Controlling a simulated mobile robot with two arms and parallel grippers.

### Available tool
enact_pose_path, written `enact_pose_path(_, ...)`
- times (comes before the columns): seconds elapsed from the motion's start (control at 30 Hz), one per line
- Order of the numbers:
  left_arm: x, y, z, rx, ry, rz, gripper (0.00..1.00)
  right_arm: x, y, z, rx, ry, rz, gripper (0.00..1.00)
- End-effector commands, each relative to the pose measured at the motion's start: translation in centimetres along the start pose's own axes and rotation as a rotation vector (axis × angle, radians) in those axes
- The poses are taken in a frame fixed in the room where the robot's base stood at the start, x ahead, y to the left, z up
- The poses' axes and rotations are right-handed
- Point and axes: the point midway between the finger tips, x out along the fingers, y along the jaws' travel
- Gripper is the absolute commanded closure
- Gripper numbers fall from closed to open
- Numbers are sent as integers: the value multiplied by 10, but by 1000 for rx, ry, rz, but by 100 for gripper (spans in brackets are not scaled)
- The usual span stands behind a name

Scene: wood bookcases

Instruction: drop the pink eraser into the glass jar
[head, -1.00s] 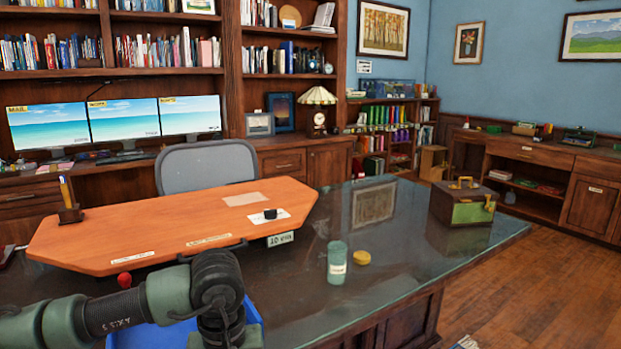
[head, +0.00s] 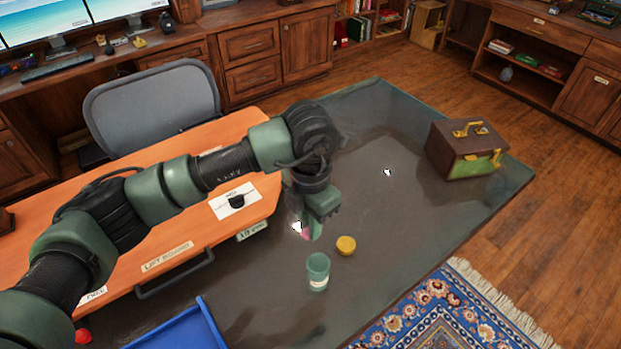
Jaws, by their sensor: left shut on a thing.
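The pink eraser (head: 305,233) shows as a small pink patch at the tip of my left gripper (head: 308,230). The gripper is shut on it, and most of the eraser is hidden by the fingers. The glass jar (head: 318,272) is greenish, upright and open at the top, with a pale label. My right gripper is not in view.
A round yellow lid (head: 346,245) lies right of the jar. A blue tray (head: 185,330) is at the lower left. An orange board (head: 190,240) with a handle lies along the left.

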Motion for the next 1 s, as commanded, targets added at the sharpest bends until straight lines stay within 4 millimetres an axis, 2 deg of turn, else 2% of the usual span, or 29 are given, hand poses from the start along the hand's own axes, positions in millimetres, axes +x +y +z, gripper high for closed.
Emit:
enact_pose_path(0.27, 17, -1, 0, -20, 1, -2, 100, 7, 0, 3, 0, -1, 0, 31)
enact_pose_path(0.6, 55, -1, 0, -18, 1, -1, 100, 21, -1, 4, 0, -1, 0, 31)
enact_pose_path(0.97, 60, -1, 1, -17, 0, 0, 100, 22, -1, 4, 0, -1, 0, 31)
enact_pose_path(1.0, 60, -1, 1, -18, 0, 0, 72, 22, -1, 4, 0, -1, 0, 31)
